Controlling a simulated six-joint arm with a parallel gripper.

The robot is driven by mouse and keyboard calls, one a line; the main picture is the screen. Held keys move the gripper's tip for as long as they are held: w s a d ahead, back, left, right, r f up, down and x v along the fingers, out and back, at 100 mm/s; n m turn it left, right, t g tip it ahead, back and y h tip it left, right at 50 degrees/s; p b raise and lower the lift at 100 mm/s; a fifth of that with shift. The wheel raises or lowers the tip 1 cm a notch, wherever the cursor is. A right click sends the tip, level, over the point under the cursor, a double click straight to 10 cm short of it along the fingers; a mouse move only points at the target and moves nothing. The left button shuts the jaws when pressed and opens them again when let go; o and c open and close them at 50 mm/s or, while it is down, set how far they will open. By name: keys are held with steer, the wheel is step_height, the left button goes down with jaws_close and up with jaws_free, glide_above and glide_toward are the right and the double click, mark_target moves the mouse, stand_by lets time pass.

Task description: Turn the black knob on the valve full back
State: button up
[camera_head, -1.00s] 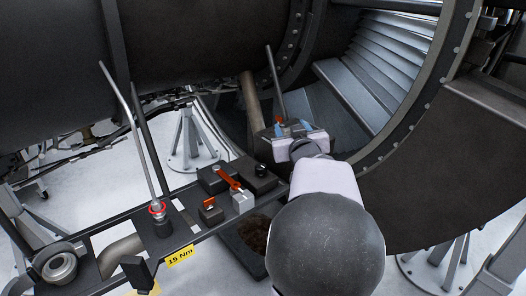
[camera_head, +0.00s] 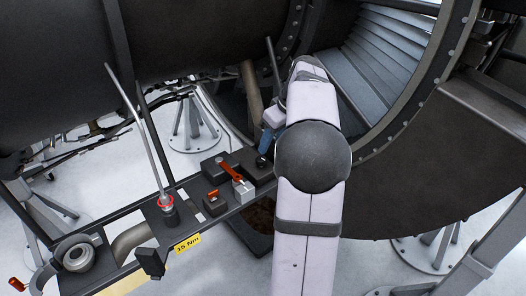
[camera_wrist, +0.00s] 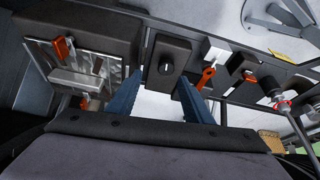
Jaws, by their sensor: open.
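The black knob (camera_wrist: 167,68) sits on a dark box-shaped block (camera_wrist: 163,47) in the upper middle of the wrist view, with a small pale mark on it. In the head view the knob (camera_head: 262,161) shows at the left edge of my arm, on its block (camera_head: 258,174). My gripper (camera_wrist: 160,79) is open and empty. Its two blue fingers point toward the block, one on each side of the knob in the picture. In the head view the blue fingers of my gripper (camera_head: 267,137) show just above the knob, partly hidden by my arm. I see no contact with the knob.
Beside the block are a pale block (camera_head: 243,190) with an orange lever (camera_head: 230,171) and a small orange switch (camera_head: 212,196). A tall metal lever with a red ring (camera_head: 165,201) stands at left. A metal plate (camera_wrist: 90,62) with orange levers lies left in the wrist view.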

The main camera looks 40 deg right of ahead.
mark_target(261, 158)
steer(key=shift+w+a+n+y, duration=0.1)
steer(key=shift+a+n+y, duration=0.2)
steer(key=shift+a, duration=0.2)
steer(key=shift+p+x, duration=1.6)
steer(key=shift+x, duration=2)
steer(key=shift+d, duration=0.1)
steer(key=shift+c, duration=0.3)
steer(key=c, duration=1)
